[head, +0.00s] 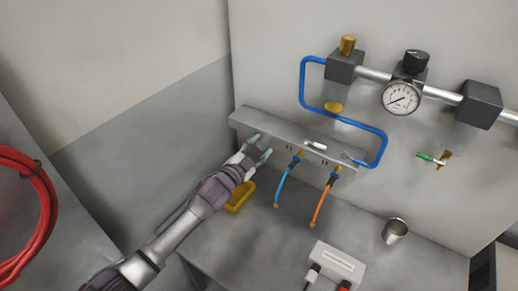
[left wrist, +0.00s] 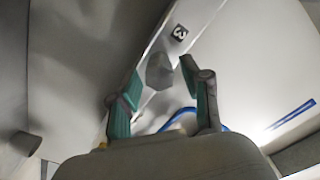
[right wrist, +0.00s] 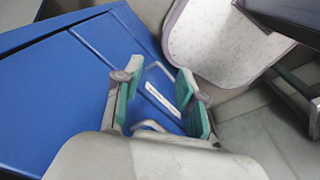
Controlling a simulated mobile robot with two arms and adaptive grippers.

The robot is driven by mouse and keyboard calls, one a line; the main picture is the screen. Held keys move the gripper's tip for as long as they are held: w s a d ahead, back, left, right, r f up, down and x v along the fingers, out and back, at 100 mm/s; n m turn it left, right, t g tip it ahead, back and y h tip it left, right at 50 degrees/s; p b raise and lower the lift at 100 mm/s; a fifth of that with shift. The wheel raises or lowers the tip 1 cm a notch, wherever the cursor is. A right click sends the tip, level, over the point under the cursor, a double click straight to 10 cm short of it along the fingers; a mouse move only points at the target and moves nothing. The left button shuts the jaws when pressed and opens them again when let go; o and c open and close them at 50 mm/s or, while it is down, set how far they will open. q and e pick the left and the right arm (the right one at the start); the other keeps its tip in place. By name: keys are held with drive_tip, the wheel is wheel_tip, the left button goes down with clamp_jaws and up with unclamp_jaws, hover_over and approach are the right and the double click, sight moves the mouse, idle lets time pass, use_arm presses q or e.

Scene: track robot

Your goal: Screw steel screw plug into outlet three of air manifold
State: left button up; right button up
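The air manifold (head: 300,138) is a long grey bar along the back wall. In the left wrist view, it runs diagonally as a pale strip (left wrist: 150,60), with a black label marked 3 (left wrist: 180,33). A grey hexagonal steel screw plug (left wrist: 160,71) sits against the strip beside that label; how deep it sits cannot be told. My left gripper (head: 262,150) is under the manifold's left part. Its fingers (left wrist: 162,80) stand on either side of the plug with visible gaps. The plug cannot be made out in the head view. My right gripper (right wrist: 158,95) is open and empty.
A blue hose (head: 283,183) and an orange hose (head: 322,202) hang from the manifold. A blue pipe (head: 303,85) loops above it. A yellow object (head: 240,196), a metal cup (head: 394,231) and a white box (head: 336,264) are on the grey bench. A blue surface (right wrist: 60,90) lies beyond my right gripper.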

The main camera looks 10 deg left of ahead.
use_arm(q)
drive_tip(key=shift+o, duration=0.6)
